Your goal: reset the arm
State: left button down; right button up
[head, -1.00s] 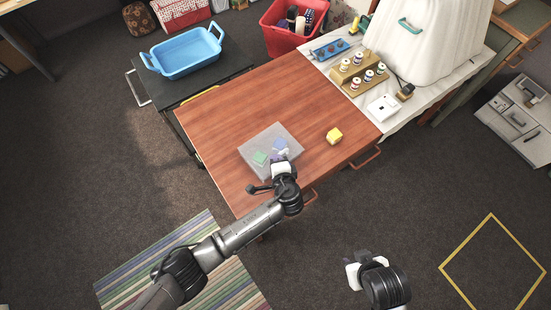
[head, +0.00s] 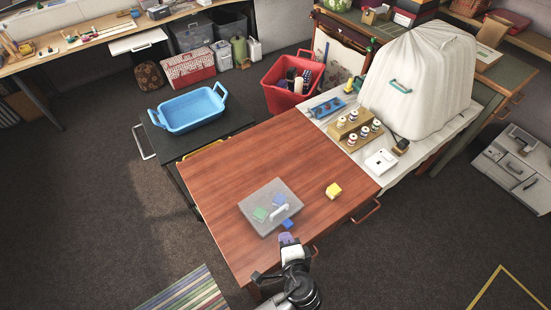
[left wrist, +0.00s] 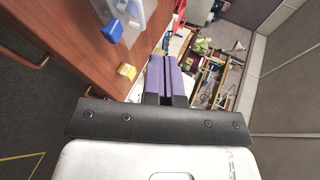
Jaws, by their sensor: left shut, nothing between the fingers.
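My left gripper (head: 287,241) is at the front edge of the brown table (head: 215,165), just in front of a translucent grey box (head: 262,194). In the left wrist view its purple fingers (left wrist: 170,77) are together with nothing between them. The box has a pale handle (head: 279,211); a green block (head: 260,214) and a blue block (head: 279,200) show at it. Another blue patch (head: 287,223) shows at its front edge. My right gripper is not in view.
A yellow block (head: 333,190) lies right of the box. A blue tray (head: 188,109) stands on a dark cart behind left. A red bin (head: 291,82) is behind the table. A spool rack (head: 355,130) and white-covered machine (head: 420,75) stand at the right. The table's left side is clear.

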pick_arm(q)
jog(key=s+a+r+n+g+h+p, duration=0.2)
jog(key=s+a+r+n+g, duration=0.1)
jog(key=a+r+n, duration=0.3)
jog(key=s+a+r+n+g+h+p, duration=0.2)
jog(key=a+r+n+h, duration=0.1)
jog(key=a+r+n, duration=0.3)
jog(key=s+a+r+n+g+y+p, duration=0.15)
jog(key=s+a+p, duration=0.25)
jog(key=s+a, duration=0.6)
jog(key=s+a+f+g+p, duration=0.2)
jog(key=s+a+f+g, duration=0.1)
jog(key=s, duration=0.4)
jog(key=shift+s+a+f+y+p, duration=0.35)
jog(key=shift+s+a+f+p, duration=0.1)
jog(key=shift+a, duration=0.15)
jog(key=shift+n, duration=0.25)
